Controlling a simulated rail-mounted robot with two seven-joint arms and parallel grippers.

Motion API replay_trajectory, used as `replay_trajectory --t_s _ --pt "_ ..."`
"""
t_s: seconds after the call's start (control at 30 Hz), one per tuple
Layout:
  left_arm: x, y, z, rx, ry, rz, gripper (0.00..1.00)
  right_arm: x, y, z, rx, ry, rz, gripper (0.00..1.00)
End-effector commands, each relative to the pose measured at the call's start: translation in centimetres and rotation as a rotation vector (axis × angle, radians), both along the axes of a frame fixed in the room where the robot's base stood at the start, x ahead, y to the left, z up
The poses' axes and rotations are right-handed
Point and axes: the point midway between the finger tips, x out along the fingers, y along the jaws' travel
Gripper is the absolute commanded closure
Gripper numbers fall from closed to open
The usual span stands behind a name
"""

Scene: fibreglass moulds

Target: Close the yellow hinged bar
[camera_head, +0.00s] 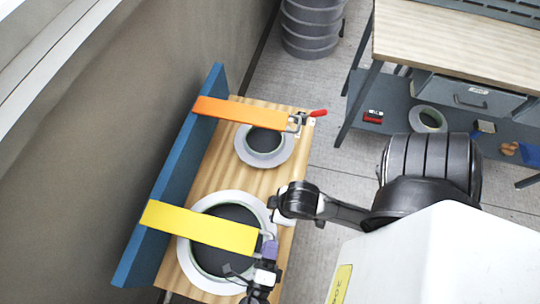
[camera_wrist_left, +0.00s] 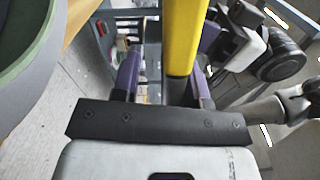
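The yellow hinged bar (camera_head: 200,227) runs from the blue back board (camera_head: 172,180) across the larger round mould (camera_head: 192,277). Whether it lies flat or is slightly raised, I cannot tell. My left gripper (camera_head: 268,250) is at the bar's free right end. In the left wrist view the yellow bar (camera_wrist_left: 184,40) stands between its purple fingers (camera_wrist_left: 165,85). The right finger is close to or touching the bar, and a gap shows on the left. My right wrist is just above and right of the bar's end; its fingers are too unclear to judge.
An orange bar (camera_head: 240,112) lies over the smaller mould (camera_head: 264,146), beside a red-handled clamp (camera_head: 318,113). Both moulds sit on a wooden board (camera_head: 213,165). A workbench (camera_head: 460,40) stands at upper right. A grey wall is close on the left.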

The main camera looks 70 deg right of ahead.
Motion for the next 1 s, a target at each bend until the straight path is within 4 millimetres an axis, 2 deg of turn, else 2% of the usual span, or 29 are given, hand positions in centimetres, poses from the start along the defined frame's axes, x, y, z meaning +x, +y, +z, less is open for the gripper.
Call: replay_trajectory --t_s 0.17,0.27,0.37,0.7,1.0 --pt "-0.1 0.1 0.1 -0.003 0.001 -0.002 0.60 0.0 0.0 0.0 0.000 0.000 0.000 0.60" --pt "-0.2 0.8 0.1 -0.002 0.002 -0.001 0.60 0.0 0.0 0.0 -0.001 0.000 0.001 0.60" --pt "-0.4 2.2 0.1 -0.001 0.002 -0.002 0.60 0.0 -0.1 0.0 -0.004 0.000 0.002 0.60" --pt "-1.5 8.9 0.1 0.000 0.003 -0.001 0.60 0.0 -0.3 -0.4 -0.009 0.000 0.006 0.60" --pt "-2.0 12.7 0.1 0.000 0.001 0.000 0.60 0.0 -0.2 -0.6 -0.007 0.000 0.004 0.60"
